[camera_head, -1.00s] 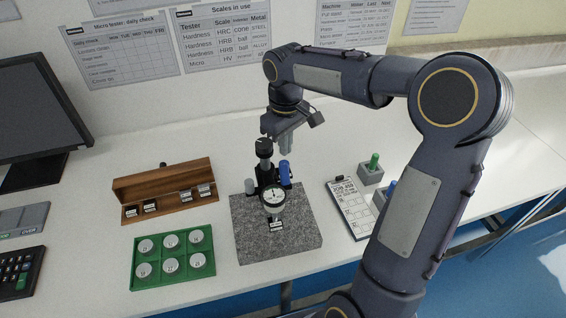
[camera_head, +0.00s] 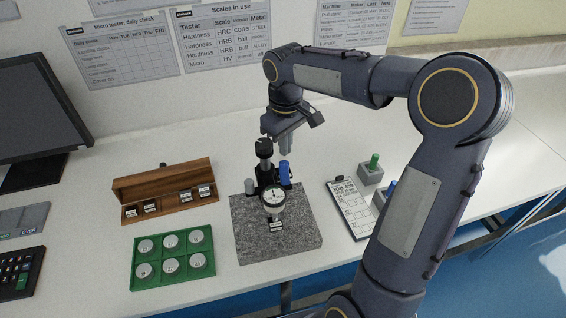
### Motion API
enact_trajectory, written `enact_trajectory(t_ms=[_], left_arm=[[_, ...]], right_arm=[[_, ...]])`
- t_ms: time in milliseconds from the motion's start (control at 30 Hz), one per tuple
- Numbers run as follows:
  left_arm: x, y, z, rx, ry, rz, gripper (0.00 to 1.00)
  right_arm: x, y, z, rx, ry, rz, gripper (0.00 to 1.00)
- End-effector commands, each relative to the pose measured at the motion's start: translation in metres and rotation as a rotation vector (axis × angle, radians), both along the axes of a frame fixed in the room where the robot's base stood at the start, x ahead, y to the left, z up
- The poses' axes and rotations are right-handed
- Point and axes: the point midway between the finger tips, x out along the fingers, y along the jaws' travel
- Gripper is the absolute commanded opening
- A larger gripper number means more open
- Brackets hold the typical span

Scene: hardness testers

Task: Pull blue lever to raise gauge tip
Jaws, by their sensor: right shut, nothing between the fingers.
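The dial gauge (camera_head: 273,198) is mounted on a black stand on a grey granite block (camera_head: 277,238). The blue lever (camera_head: 285,172) stands upright at the right side of the stand, behind the dial. The gauge tip is too small to make out clearly near the small labelled piece (camera_head: 276,225) below the dial. My right gripper (camera_head: 277,145) hangs just above and behind the stand's top, shut with nothing held. Its fingertips are partly hidden by the black knob (camera_head: 264,147). I cannot tell whether it touches the stand. My left gripper is not in view.
A wooden box (camera_head: 165,190) with small blocks and a green tray (camera_head: 172,258) of round discs lie left of the granite. A clipboard (camera_head: 352,207) and grey holders with green (camera_head: 374,161) and blue handles stand right. A monitor (camera_head: 38,110) is far left.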

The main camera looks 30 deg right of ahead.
Motion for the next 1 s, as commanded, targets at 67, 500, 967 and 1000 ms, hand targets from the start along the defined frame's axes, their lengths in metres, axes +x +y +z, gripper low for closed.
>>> enact_trajectory(t_ms=[67, 500, 967, 1000], left_arm=[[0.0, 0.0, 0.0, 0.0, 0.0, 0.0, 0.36], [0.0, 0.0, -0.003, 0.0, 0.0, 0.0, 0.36], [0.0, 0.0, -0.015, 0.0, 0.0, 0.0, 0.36], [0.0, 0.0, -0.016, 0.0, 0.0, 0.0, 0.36]], right_arm=[[0.0, 0.0, 0.0, 0.0, 0.0, 0.0, 0.0], [0.0, 0.0, -0.004, 0.0, 0.001, 0.0, 0.0], [0.0, 0.0, -0.022, 0.0, 0.0, 0.0, 0.0], [0.0, 0.0, -0.024, 0.0, 0.0, 0.0, 0.0]])
